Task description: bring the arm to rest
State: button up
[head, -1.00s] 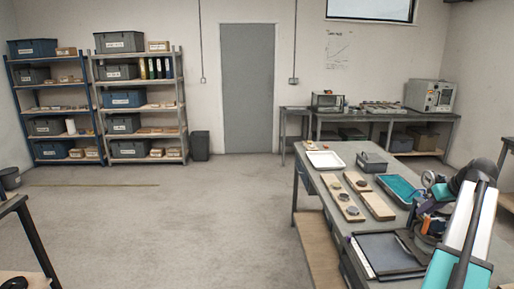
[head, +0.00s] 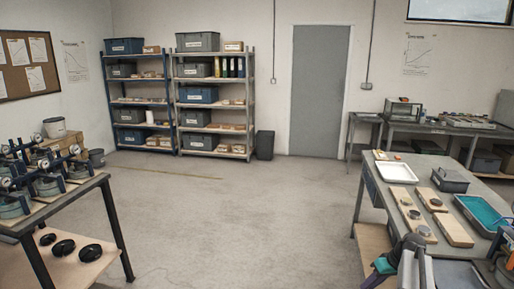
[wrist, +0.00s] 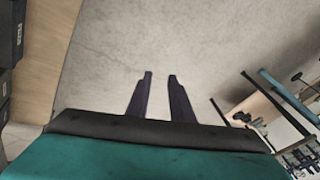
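My gripper (wrist: 160,76) shows in the wrist view as two dark purple fingers in front of a teal body. The fingers stand apart with only bare grey floor behind the gap, so it is open and empty. In the head view my gripper (head: 368,281) is at the lower right, beside the near left edge of the right workbench (head: 379,207), pointing down to the left. Its fingers are small and partly cut off there.
The right workbench carries a white tray (head: 397,173), wooden boards (head: 455,231), a grey box (head: 447,182) and a teal tray (head: 484,213). A table with gauge devices (head: 45,187) stands at left. Open floor (head: 230,220) lies between. Shelving units (head: 213,105) stand behind.

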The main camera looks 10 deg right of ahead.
jog(key=s+a+f+n+g, duration=0.15)
jog(key=s+a+f, duration=0.25)
jog(key=a+f, duration=0.4)
jog(key=s+a+f+g, duration=0.2)
jog(key=s+a+f, duration=0.3)
jog(key=a, duration=0.5)
jog(key=s+a+f+n+g, duration=0.1)
jog(key=s+a+f+g, duration=0.15)
jog(key=a+f, duration=0.65)
jog(key=s+a+f+g+h, duration=0.1)
jog(key=s+a+f, duration=0.25)
jog(key=s, duration=0.25)
jog(key=s+a+f+g, duration=0.1)
jog(key=s+a+f, duration=0.25)
jog(key=s, duration=0.35)
jog(key=s+d+f+m+h, duration=0.1)
jog(key=s+m, duration=0.3)
jog(key=s, duration=0.6)
jog(key=shift+s+d+f+h+b, duration=0.2)
jog(key=shift+f+h+b, duration=0.1)
jog(key=shift+h, duration=0.6)
jog(key=shift+a, duration=0.1)
